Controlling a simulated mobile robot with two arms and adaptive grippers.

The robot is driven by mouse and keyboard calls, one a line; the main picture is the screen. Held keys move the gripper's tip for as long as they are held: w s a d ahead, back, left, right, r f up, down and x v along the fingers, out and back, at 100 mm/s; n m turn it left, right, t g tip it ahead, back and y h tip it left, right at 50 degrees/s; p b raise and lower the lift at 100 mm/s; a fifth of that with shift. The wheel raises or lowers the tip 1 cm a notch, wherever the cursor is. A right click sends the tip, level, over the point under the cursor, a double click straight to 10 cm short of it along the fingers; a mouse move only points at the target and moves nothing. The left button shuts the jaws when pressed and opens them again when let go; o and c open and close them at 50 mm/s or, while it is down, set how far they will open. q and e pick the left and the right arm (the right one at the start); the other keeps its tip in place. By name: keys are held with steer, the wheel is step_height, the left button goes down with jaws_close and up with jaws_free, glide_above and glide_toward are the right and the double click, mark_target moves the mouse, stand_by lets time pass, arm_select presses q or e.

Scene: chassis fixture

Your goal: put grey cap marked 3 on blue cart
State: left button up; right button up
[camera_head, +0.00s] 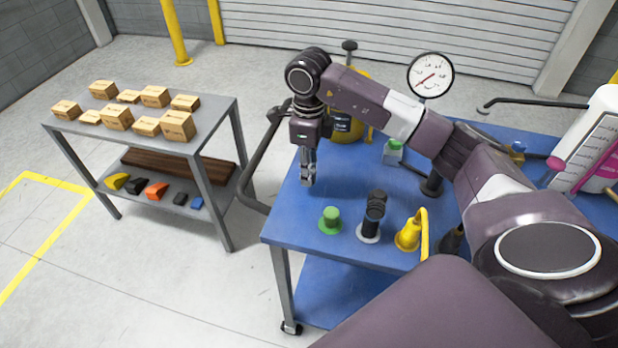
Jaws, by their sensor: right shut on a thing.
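The blue cart (290,228) stands in the middle, its top partly hidden by my right arm. My right gripper (307,182) points down over the cart's left part, close to the top. It is shut on a small grey thing, which looks like the grey cap; the fingers hide most of it and no mark 3 can be read. I cannot tell whether the held thing touches the cart top. My left gripper is not in view.
A green knob-like piece (330,218), a black fitting (374,216) and a yellow piece (408,236) stand along the cart's front. A round gauge (430,76) and a white jug (592,145) are farther back. A grey shelf table (210,125) with boxes stands left.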

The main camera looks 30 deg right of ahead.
mark_target(309, 191)
step_height(309, 191, down, 4)
steer(key=shift+s+r+p, duration=0.1)
steer(key=shift+r+p, duration=0.15)
steer(key=shift+p, duration=0.1)
steer(key=shift+f, duration=0.25)
steer(key=o, duration=0.7)
steer(key=shift+o, duration=0.2)
steer(key=shift+r, duration=0.1)
steer(key=shift+r, duration=0.1)
step_height(309, 191, up, 11)
steer(key=b, duration=0.3)
steer(key=shift+r, duration=0.55)
